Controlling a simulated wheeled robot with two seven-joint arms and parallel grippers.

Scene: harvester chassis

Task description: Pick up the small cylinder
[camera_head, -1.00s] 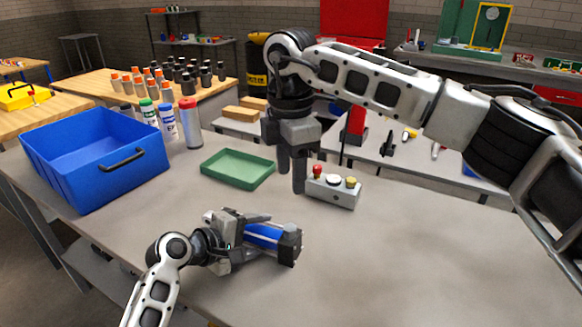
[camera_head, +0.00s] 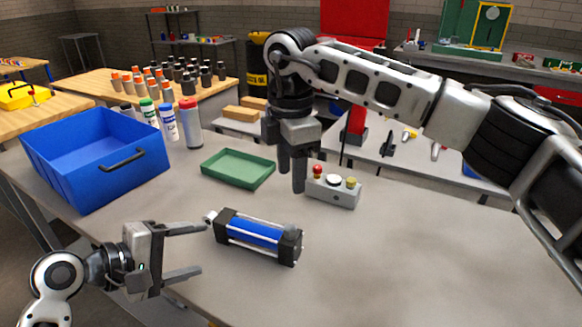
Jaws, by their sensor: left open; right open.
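A small blue cylinder (camera_head: 254,233) with black end caps and silver rods lies on its side on the grey table. Its left end has a silver rod tip, and its right cap points toward the lower right. My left gripper (camera_head: 196,250) is open and empty to the left of the cylinder, its two fingers pointing right toward it with a small gap. My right gripper (camera_head: 292,174) is open, pointing down, between the green tray and the button box, apart from the cylinder.
A green tray (camera_head: 238,185) lies behind the cylinder. A grey button box (camera_head: 345,198) stands beside my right gripper. A blue bin (camera_head: 60,187) and several bottles (camera_head: 190,124) are at the back left. The table's right side (camera_head: 440,260) is clear.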

